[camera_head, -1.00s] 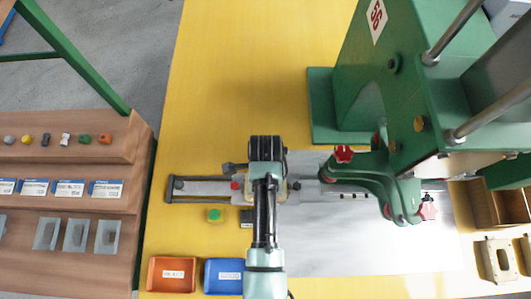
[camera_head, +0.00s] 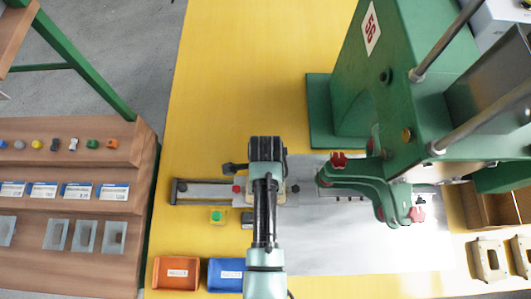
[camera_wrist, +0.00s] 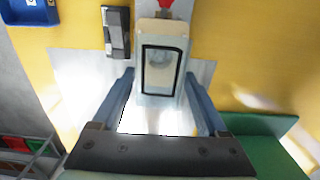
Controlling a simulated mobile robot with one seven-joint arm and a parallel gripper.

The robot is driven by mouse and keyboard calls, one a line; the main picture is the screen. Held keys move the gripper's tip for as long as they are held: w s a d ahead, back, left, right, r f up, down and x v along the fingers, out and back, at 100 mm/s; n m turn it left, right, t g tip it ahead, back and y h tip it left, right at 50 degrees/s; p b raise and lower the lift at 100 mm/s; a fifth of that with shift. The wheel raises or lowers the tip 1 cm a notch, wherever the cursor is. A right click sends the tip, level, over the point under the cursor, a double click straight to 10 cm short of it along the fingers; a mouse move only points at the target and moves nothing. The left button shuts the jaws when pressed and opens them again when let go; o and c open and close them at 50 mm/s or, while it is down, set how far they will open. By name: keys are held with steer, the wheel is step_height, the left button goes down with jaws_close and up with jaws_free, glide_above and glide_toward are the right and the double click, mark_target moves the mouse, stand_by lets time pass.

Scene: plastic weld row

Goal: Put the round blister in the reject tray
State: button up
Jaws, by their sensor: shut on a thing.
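The round blister (camera_wrist: 163,68), a clear shell with a dark rectangular outline and a faint round bulge, lies between my fingertips in the wrist view. My gripper (camera_wrist: 160,80) is shut on it, over the pale nest of the metal slide (camera_head: 215,193). I cannot tell whether it is lifted clear of the nest. In the head view my wrist hides the blister and fingertips. An orange-red tray (camera_head: 177,285) and a blue tray (camera_head: 222,286) stand at the front left of the table; their labels are too small to read, so I cannot tell which is the reject tray.
The green press (camera_head: 350,140) stands to the right of my gripper, its red knobs close to the slide. A wooden shelf (camera_head: 70,175) is at the left. The yellow table behind is clear.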

step_height(320, 180, up, 5)
steer(key=p, duration=0.5)
stand_by(0.8)
